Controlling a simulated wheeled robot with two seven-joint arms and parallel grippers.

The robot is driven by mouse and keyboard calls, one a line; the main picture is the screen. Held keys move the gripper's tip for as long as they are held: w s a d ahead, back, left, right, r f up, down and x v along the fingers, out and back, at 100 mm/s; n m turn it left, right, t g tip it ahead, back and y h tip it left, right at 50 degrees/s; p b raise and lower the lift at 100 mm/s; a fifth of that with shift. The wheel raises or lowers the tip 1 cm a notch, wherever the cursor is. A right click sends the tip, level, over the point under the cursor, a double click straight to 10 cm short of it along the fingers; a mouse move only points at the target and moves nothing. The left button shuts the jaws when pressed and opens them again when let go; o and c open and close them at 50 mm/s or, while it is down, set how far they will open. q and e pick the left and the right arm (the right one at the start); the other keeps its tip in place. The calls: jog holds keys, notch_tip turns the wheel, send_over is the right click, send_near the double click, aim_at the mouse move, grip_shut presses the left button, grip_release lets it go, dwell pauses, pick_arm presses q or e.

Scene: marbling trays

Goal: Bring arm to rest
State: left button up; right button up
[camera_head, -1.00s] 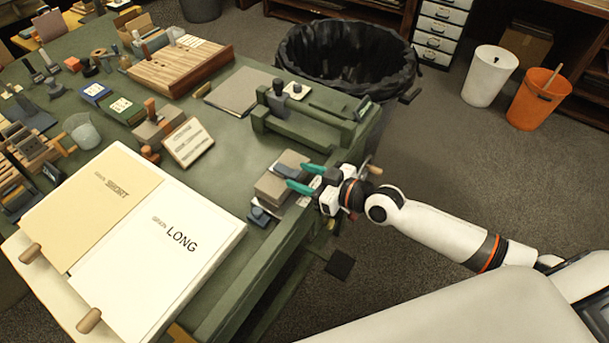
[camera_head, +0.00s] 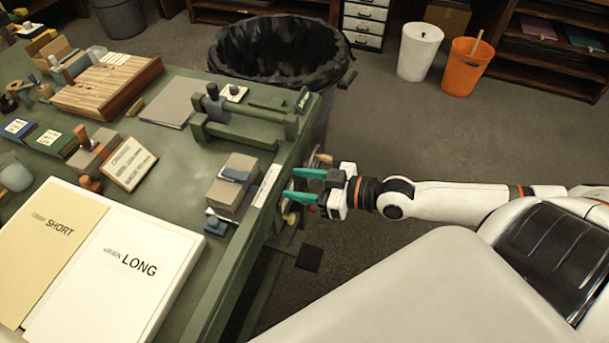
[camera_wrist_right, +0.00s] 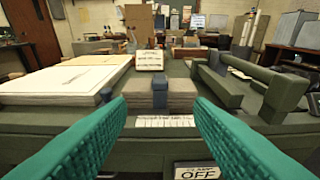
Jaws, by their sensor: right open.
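My right gripper (camera_head: 288,185) is open and empty, with its teal fingers at the right edge of the green table (camera_head: 208,262) in the head view. In the right wrist view the two teal fingers (camera_wrist_right: 158,125) are spread wide, with nothing between them. Beyond the fingertips a grey block stack (camera_head: 226,200) with a dark blue strap sits on the table; it also shows in the right wrist view (camera_wrist_right: 174,97). The gripper is apart from it. My left gripper is not in view.
White and cream boards (camera_head: 128,265) marked LONG and SHORT lie at the table's front left. A green press-like frame (camera_head: 240,137) stands behind the block stack. A black-lined bin (camera_head: 280,52), white bucket (camera_head: 418,52) and orange bucket (camera_head: 465,68) stand on the floor.

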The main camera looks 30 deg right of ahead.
jog(key=shift+s+d+r, duration=0.1)
jog(key=shift+s+d, duration=0.15)
jog(key=shift+s, duration=0.05)
dwell(0.4)
jog(key=w+d+f+m+h, duration=0.1)
jog(key=d+f+h, duration=0.1)
jog(key=d+f, duration=0.3)
jog(key=w+d+f+m+h, duration=0.1)
jog(key=d+f+h, duration=0.15)
jog(key=f, duration=0.45)
jog(key=s+d+f+m+g+h, duration=0.1)
jog(key=s+d+f+h, duration=0.15)
jog(key=f, duration=0.65)
jog(key=s+d+f+m+g+h, duration=0.1)
jog(key=s+d+f, duration=0.2)
jog(key=f, duration=0.6)
jog(key=s+f+m+g+h, duration=0.1)
jog(key=s+f+g, duration=0.2)
jog(key=s+f, duration=0.55)
jog(key=s+a+f+g, duration=0.3)
jog(key=s+a+f, duration=0.3)
jog(key=s, duration=0.4)
jog(key=s+a+f+g, duration=0.3)
jog(key=s+a+f, duration=0.3)
jog(key=s, duration=0.4)
jog(key=shift+s+a+f, duration=0.25)
jog(key=shift+s+a, duration=0.1)
jog(key=shift+a, duration=0.1)
